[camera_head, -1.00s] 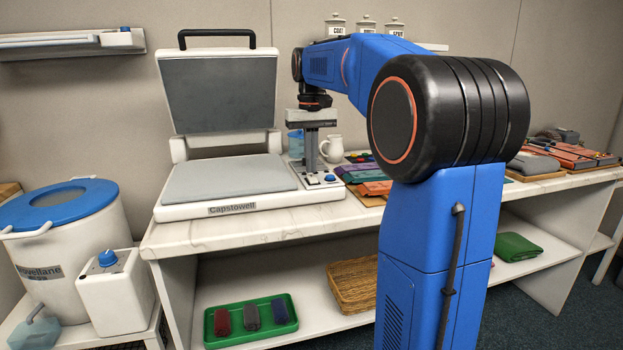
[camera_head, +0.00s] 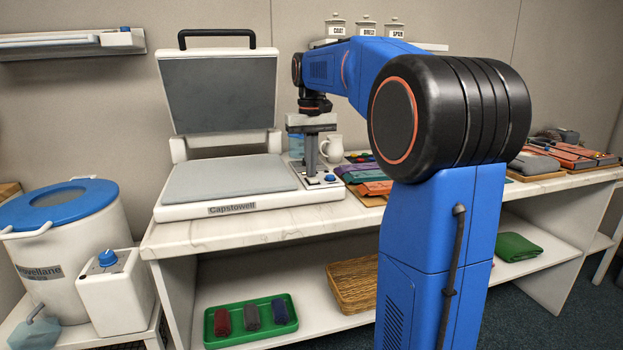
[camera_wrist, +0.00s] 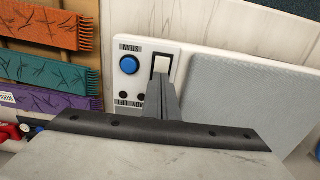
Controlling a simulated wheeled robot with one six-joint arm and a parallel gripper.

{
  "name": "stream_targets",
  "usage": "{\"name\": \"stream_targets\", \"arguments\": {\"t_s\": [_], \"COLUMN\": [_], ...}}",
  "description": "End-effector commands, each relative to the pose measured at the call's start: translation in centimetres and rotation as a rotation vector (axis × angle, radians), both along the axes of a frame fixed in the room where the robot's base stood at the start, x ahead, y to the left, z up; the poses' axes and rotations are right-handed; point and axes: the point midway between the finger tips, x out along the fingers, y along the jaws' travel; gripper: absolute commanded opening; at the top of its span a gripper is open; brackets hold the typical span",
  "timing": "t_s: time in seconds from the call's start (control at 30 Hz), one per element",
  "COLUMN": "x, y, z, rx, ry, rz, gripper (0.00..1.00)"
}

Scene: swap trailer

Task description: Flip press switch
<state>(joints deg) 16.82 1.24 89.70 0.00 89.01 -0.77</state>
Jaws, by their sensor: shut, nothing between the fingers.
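The white press (camera_head: 176,211), labelled Capstowell, stands on the worktop with its grey lid (camera_head: 218,92) raised. Its control strip has a blue knob (camera_head: 330,178), also in the wrist view (camera_wrist: 129,65). Beside the knob in the wrist view is a pale rocker switch (camera_wrist: 161,64) in a dark slot. My gripper (camera_head: 311,174) points down over the strip, fingers together and empty. In the wrist view my fingertips (camera_wrist: 161,80) overlap the lower end of the slot and hide part of it. I cannot tell whether they touch the switch.
A white jug (camera_head: 332,149) stands behind the strip, close to my gripper. Coloured cloths (camera_head: 372,187) lie on a board to the right. A blue-lidded tub (camera_head: 70,240) stands at the left. A green tray (camera_head: 270,328) and a basket (camera_head: 352,284) sit on the lower shelf.

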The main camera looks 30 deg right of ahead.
Motion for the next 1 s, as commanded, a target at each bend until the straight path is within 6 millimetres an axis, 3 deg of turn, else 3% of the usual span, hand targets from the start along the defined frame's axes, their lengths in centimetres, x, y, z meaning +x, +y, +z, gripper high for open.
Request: {"name": "stream_targets", "arguments": {"t_s": [0.23,1.0], "x": [0.0,0.1], "y": [0.0,0.0], "z": [0.2,5.2], "rx": [0.001,0.000], "ry": [0.002,-0.001], "rz": [0.000,0.000], "gripper": [0.00,0.00]}}
